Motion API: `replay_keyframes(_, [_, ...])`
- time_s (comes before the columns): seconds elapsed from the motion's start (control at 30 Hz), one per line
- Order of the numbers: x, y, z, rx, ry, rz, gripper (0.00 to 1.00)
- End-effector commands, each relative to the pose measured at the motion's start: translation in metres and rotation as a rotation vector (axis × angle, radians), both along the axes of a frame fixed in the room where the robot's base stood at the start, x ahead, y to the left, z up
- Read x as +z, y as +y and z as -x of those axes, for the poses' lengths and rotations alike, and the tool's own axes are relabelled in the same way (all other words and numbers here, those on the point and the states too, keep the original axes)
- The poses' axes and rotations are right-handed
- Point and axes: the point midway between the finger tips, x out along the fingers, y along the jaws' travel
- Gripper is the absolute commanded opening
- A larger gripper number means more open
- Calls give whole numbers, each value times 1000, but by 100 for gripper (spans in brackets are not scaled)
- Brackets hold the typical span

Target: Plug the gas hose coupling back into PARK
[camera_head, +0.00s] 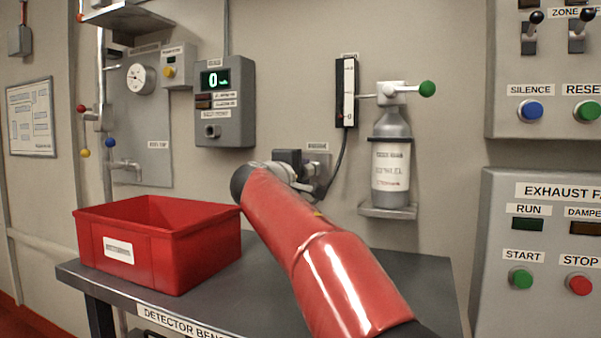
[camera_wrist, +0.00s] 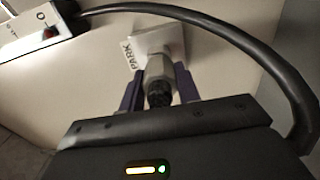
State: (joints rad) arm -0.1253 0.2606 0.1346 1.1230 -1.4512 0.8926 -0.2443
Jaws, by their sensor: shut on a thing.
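In the wrist view my gripper (camera_wrist: 158,86) has its two purple fingers closed on either side of the grey, dark-ended hose coupling (camera_wrist: 159,72). The coupling points at the pale PARK plate (camera_wrist: 150,42) on the wall. Its front end meets or nearly meets the plate, and I cannot tell whether it is seated. The black gas hose (camera_wrist: 235,38) arcs over the top and down the right side. In the head view my gripper (camera_head: 290,163) is at the wall beside the PARK plate (camera_head: 318,147), and my red arm hides the coupling. The hose (camera_head: 341,165) hangs from the flow meter (camera_head: 346,90).
A red bin (camera_head: 165,245) stands on the detector bench (camera_head: 235,290), left of my arm. A gas cylinder (camera_head: 390,165) with a green knob sits on a wall bracket to the right. A detector box (camera_head: 225,105) hangs left of the plate. Control panels (camera_head: 545,240) are at far right.

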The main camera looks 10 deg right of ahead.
Motion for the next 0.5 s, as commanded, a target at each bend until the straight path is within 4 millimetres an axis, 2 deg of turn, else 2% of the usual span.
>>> replay_keyframes(0.17, [1, -3, -4, 0, -1, 0, 1])
replay_keyframes(0.2, [1, -3, -4, 1, -1, 0, 34])
replay_keyframes(0.4, [1, -3, -4, 1, -1, 0, 58])
replay_keyframes(0.5, [0, -3, -4, 1, -1, 1, 58])
